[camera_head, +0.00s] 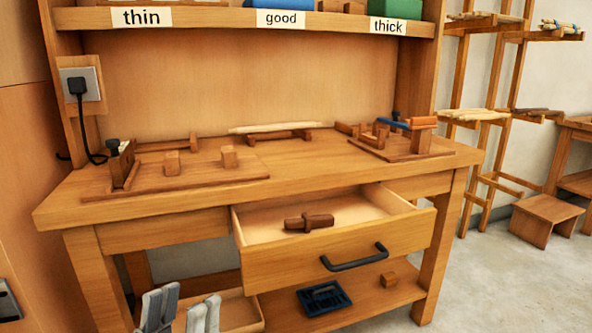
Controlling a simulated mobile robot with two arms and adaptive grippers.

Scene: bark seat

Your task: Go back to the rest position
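My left gripper (186,299) shows at the bottom left edge, its two grey fingers pointing up and spread apart. It is open, with nothing seen between the fingers. It appears in front of the bench's lower left part, apart from the drawer. My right gripper is not in view. The wooden workbench (330,171) stands ahead with its drawer (375,246) pulled open. A dark brown wooden piece (309,222) lies inside the drawer.
On the bench top are a left jig board (220,177), a pale stick (277,127) on a wooden holder and a right jig (398,150) with a blue-handled tool. Below are a shallow box (238,312), a dark blue tray (324,298) and a block (388,280).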

